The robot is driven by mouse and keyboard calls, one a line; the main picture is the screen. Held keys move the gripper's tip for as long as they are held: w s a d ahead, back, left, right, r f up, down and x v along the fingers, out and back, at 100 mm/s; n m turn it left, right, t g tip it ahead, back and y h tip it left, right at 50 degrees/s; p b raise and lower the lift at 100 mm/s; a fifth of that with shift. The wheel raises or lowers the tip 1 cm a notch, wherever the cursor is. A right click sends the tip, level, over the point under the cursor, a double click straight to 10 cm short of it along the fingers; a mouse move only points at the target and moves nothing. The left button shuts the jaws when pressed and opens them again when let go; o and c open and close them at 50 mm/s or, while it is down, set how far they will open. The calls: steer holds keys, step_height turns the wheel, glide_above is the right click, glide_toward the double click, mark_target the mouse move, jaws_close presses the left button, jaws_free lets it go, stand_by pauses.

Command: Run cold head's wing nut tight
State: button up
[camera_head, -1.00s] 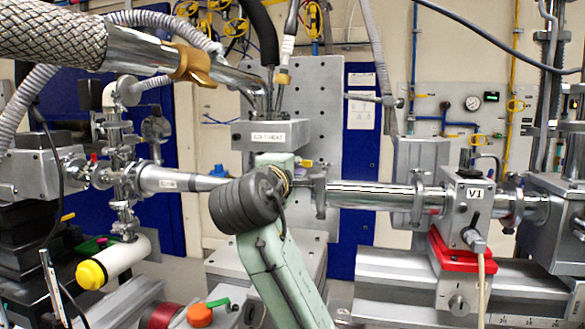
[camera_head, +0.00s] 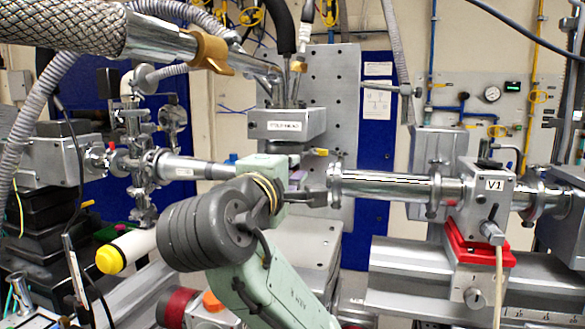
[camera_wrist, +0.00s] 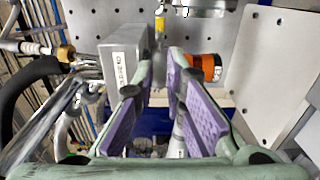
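The cold head (camera_head: 288,125) is a grey metal box with a label, hanging above the beam pipe in the head view. In the wrist view its labelled side (camera_wrist: 122,62) is left of my fingers. My gripper (camera_wrist: 155,82) shows in the wrist view with its purple-padded fingers apart and nothing between them. In the head view my arm's grey joint and green wrist are below the cold head and hide most of the gripper. I cannot make out the wing nut for certain. A small yellow part (camera_wrist: 160,24) lies beyond my fingertips in the wrist view.
A perforated plate (camera_head: 335,110) stands behind the cold head. The steel pipe (camera_head: 385,186) runs right to the V1 valve (camera_head: 494,186). An orange-ringed cylinder (camera_wrist: 207,67) is just beyond my right finger. Hoses and a braided line (camera_head: 60,28) hang at the upper left.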

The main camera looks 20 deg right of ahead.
mark_target(310, 153)
steer(key=shift+w+a+m+t+b, duration=0.3)
steer(key=shift+w+m+t+b, duration=0.1)
steer(key=shift+t, duration=0.1)
jaws_close()
steer(key=w+d+f+m+t+h+b, duration=0.1)
steer(key=d+f+m+t+h+b, duration=0.2)
steer(key=m, duration=0.6)
steer(key=d+f+m+t+h+b, duration=0.15)
steer(key=m+b, duration=0.25)
steer(key=m, duration=0.4)
steer(key=p+x, duration=0.4)
steer(key=x, duration=0.5)
steer(key=shift+w+r+t, duration=0.15)
steer(key=shift+r+t, duration=0.1)
steer(key=shift+t, duration=0.2)
